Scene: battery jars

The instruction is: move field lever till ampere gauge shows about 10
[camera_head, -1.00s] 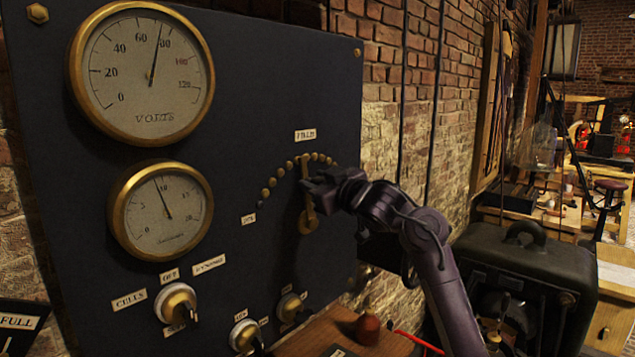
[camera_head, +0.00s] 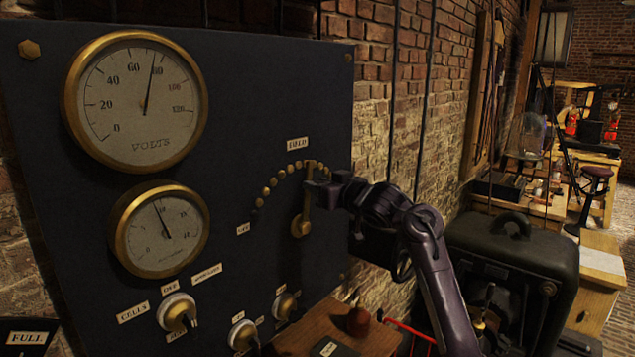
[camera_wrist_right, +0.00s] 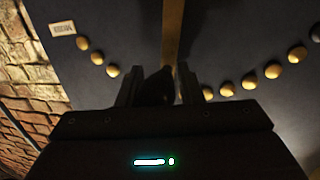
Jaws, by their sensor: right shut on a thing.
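The field lever (camera_head: 307,200) is a brass arm on the dark panel, pivoted at its lower end. Its top leans slightly right and lies right of the FIELD label, over the arc of brass studs (camera_head: 274,182). My right gripper (camera_head: 322,190) is at the lever's upper part, shut on its dark handle. In the right wrist view, the fingers (camera_wrist_right: 158,88) stand either side of the dark handle, with the brass arm (camera_wrist_right: 172,35) beyond. The ampere gauge (camera_head: 160,228) is the lower dial; its needle points near 10, slightly left of it. My left gripper is not in view.
The volts gauge (camera_head: 137,100) above reads just under 80. Rotary switches (camera_head: 177,312) sit along the panel's lower part. A wooden ledge (camera_head: 325,325) lies below, and a dark case (camera_head: 510,262) stands right of my arm. A brick wall is behind.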

